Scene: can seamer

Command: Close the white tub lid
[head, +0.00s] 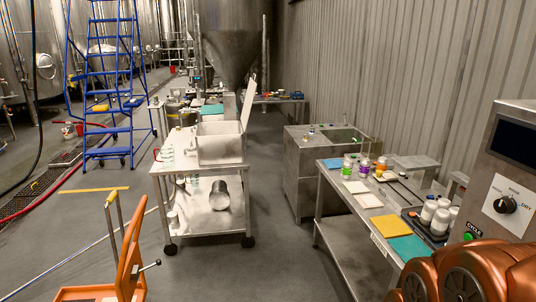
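The white tub (221,150) stands on the top of a metal cart in the middle of the head view. Its lid (249,101) is open, standing steeply up and leaning slightly to the right at the tub's right side. The tub's inside is only partly visible from here. My gripper is not in view. Copper-coloured rounded links of what looks like my arm fill the lower right corner.
The wheeled cart (207,236) has glassware beside the tub and a metal vessel (219,196) below. A steel bench (345,212) with jars and coloured pads stands right. An orange hinged object (131,262) is at lower left. The floor between cart and bench is clear.

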